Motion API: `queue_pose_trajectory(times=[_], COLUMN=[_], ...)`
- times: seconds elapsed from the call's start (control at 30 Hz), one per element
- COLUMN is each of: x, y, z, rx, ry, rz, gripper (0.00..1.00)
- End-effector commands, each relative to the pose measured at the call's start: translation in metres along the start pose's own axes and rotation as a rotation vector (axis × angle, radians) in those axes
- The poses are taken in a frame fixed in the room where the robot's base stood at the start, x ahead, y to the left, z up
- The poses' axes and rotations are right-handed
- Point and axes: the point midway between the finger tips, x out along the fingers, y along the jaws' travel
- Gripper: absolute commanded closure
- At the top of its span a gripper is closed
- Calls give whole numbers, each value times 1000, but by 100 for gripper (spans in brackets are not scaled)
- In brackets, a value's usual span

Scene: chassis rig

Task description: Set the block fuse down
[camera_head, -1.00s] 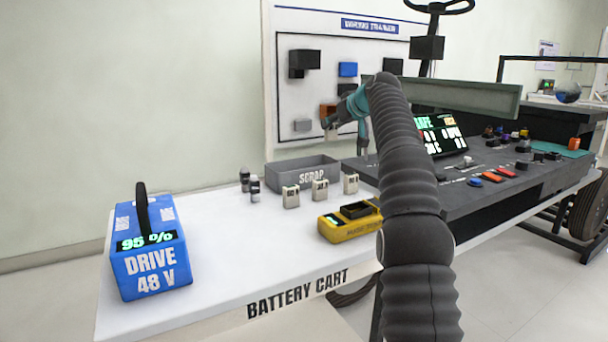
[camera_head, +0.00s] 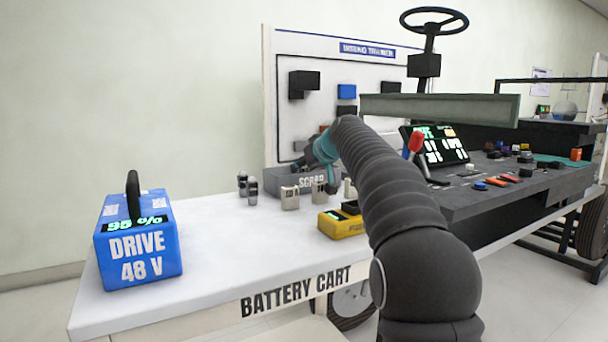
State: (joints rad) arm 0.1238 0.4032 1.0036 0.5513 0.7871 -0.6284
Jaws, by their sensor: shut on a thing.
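My gripper (camera_head: 302,164) is over the scrap bin (camera_head: 285,182), a grey open box marked SCRAP on the white battery cart (camera_head: 215,255). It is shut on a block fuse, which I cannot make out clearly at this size. Pale block fuses stand on the cart in front of the bin: a left one (camera_head: 290,199), a middle one (camera_head: 319,192) and a right one (camera_head: 349,188) partly hidden by my arm.
A yellow meter (camera_head: 342,226) lies on the cart, partly behind my arm. Small dark cylinders (camera_head: 252,188) stand left of the fuses. A blue drive battery (camera_head: 138,245) is at the left. The wiring trainer board (camera_head: 300,55) stands behind. White cart top between battery and meter is clear.

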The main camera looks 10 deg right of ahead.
Motion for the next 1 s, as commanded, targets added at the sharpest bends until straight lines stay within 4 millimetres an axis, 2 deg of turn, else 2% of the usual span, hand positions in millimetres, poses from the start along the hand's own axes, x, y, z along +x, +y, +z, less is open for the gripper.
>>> queue_pose_trajectory(times=[0.1,0.47,0.5,0.6,1.0], x=[3,5,5,4,1], y=[0,0,0,0,0], z=[6,9,9,8,3], rx=[-1,-1,-1,-1,-1], ry=[2,2,1,1,2], rz=[1,1,1,1,1], gripper=[96,96,59,36,36])
